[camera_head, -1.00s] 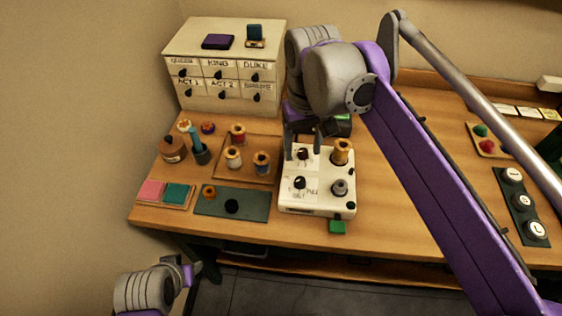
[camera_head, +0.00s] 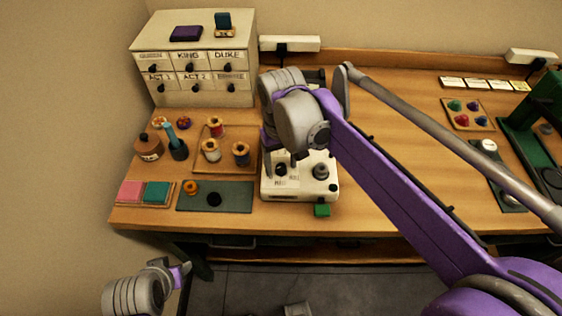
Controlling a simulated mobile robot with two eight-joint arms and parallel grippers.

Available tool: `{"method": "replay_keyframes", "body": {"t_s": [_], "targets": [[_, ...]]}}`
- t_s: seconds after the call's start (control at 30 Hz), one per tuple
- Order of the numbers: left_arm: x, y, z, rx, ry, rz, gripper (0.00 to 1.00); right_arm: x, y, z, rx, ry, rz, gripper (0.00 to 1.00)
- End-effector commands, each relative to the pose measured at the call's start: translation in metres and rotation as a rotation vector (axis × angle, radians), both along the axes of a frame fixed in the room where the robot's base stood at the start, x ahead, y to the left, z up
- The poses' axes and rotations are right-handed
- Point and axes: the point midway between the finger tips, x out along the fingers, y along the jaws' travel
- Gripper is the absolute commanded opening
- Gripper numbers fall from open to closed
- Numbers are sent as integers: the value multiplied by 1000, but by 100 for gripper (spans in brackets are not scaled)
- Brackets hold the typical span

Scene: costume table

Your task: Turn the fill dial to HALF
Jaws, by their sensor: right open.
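A white machine box (camera_head: 299,192) stands on the table, partly covered by my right arm. A black dial (camera_head: 281,169) is at its front left, on a white label whose small print I cannot read surely. The second black dial behind it is hidden by my gripper. My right gripper (camera_head: 282,158) is open and points down over the box, its left finger beside the front dial; whether it touches is unclear. My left gripper (camera_head: 182,273) is low at the left, off the table; its fingers are too small to read.
A dark green mat (camera_head: 232,196) and a spool tray (camera_head: 214,166) lie left. A drawer cabinet (camera_head: 193,93) stands behind.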

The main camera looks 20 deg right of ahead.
Motion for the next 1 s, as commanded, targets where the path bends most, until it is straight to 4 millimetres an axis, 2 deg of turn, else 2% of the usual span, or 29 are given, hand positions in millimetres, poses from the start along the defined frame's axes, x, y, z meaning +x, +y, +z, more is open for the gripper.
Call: {"method": "replay_keyframes", "body": {"t_s": [0.1, 0.47, 0.77, 1.0], "targets": [[0, 0, 0, 0, 0, 0, 50, 0, 0, 0, 0, 0, 0, 64], [0, 0, 0, 0, 0, 0, 50, 0, 0, 0, 0, 0, 0, 0], [0, 0, 1, 0, 0, 0, 50, 0, 0, 0, 0, 0, 11, 0], [1, 0, 4, 0, -1, 0, 50, 0, 0, 1, 0, 0, 100, 0]]}}
